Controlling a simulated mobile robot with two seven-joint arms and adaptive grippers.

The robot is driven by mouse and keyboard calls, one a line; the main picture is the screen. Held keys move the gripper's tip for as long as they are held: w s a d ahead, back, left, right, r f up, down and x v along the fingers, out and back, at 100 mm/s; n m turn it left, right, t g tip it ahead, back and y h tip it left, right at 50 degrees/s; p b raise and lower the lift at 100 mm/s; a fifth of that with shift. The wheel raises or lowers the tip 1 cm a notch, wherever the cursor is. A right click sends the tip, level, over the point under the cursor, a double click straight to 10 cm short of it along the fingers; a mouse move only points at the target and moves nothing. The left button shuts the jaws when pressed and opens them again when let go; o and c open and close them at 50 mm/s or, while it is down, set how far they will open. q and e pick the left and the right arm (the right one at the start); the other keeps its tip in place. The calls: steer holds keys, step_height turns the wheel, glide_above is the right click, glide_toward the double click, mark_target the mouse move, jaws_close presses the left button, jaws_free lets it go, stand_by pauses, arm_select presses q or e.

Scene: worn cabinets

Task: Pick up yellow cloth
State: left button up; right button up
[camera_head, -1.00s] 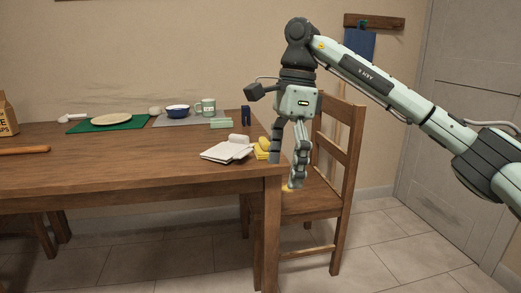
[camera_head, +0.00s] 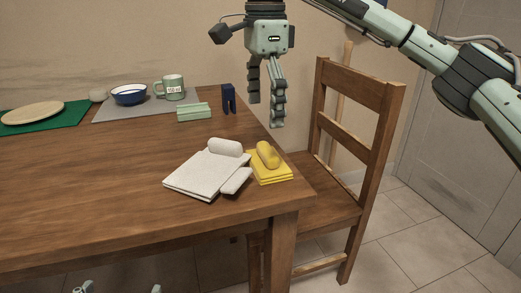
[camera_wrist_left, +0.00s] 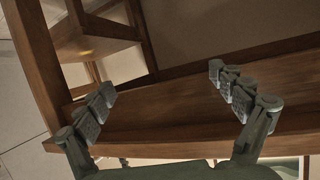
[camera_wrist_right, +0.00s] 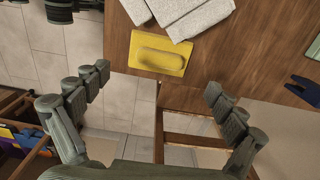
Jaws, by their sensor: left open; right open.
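The yellow cloth (camera_head: 272,178) lies folded near the table's front right corner, with a rolled yellow piece on top. It also shows in the right wrist view (camera_wrist_right: 175,66), at the table's edge. White cloths (camera_head: 203,174) lie right beside it on the left, one rolled. My right gripper (camera_head: 265,112) is open and empty, hanging in the air beyond the yellow cloth in the head view. In the right wrist view its fingers (camera_wrist_right: 157,82) are spread apart below the cloth. My left gripper (camera_wrist_left: 160,80) is open and empty; only its fingertips show at the bottom of the head view.
The wooden table (camera_head: 90,190) has a wide clear middle. A wooden chair (camera_head: 358,140) stands close at its right end. A green block stack (camera_head: 194,111), a dark blue item (camera_head: 229,98), a mug (camera_head: 170,88), a bowl (camera_head: 129,95) and a plate (camera_head: 32,113) sit further back.

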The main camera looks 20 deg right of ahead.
mark_target(267, 148)
arm_select(q)
steer(key=r, duration=0.1)
steer(key=d+r+t+h, duration=0.1)
steer(key=d+r+t, duration=0.1)
steer(key=shift+w+d+r+b, duration=0.2)
steer(key=shift+w+r+b, duration=0.05)
steer(key=shift+r+b, duration=0.15)
arm_select(e)
steer(key=f, duration=0.7)
steer(key=shift+d+f, duration=0.25)
steer(key=shift+d, duration=0.15)
steer(key=c, duration=1.2)
steer(key=shift+r, duration=0.1)
steer(key=shift+c, duration=0.2)
